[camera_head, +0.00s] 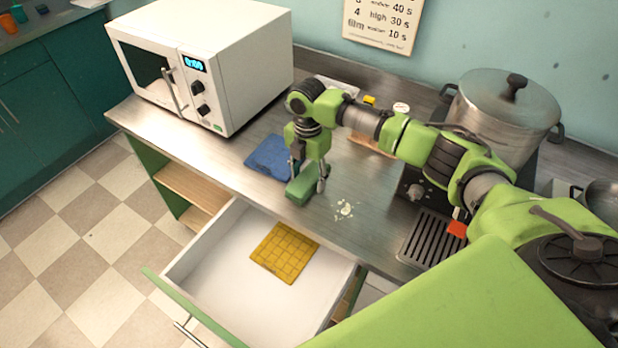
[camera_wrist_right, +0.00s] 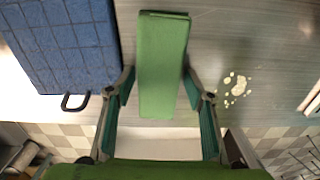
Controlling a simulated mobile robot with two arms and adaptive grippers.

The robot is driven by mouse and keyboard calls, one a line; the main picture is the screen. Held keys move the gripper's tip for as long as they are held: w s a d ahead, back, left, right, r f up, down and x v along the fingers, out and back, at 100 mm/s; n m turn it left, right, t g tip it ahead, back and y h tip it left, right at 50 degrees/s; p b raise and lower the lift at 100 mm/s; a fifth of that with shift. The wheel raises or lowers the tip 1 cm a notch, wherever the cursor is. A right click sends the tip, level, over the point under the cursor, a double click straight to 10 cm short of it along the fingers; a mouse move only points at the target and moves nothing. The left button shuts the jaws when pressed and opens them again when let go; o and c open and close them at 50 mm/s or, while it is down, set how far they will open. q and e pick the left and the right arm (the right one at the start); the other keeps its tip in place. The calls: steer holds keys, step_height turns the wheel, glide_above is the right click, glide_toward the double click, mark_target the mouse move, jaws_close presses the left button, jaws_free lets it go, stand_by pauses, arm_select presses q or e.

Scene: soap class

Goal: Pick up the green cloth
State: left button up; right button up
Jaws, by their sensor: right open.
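The green cloth (camera_head: 301,188) is a folded, block-like piece on the metal counter, near its front edge above the open drawer. My right gripper (camera_head: 308,174) comes down over it from above, with a finger on either side. In the right wrist view the green cloth (camera_wrist_right: 162,65) lies lengthwise between the two open fingers of my right gripper (camera_wrist_right: 158,88). The fingers look close to its sides; I cannot tell whether they touch it. My left gripper does not show.
A blue cloth (camera_head: 268,157) lies just left of the green one. White crumbs (camera_head: 344,210) lie to the right. The open drawer (camera_head: 212,262) below holds a yellow cloth (camera_head: 284,252). A microwave (camera_head: 200,60) stands behind left; a large pot (camera_head: 505,110) stands at right.

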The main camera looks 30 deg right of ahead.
steer(key=c, duration=0.8)
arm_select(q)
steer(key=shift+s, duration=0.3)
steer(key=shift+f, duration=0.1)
arm_select(e)
steer(key=shift+r, duration=0.1)
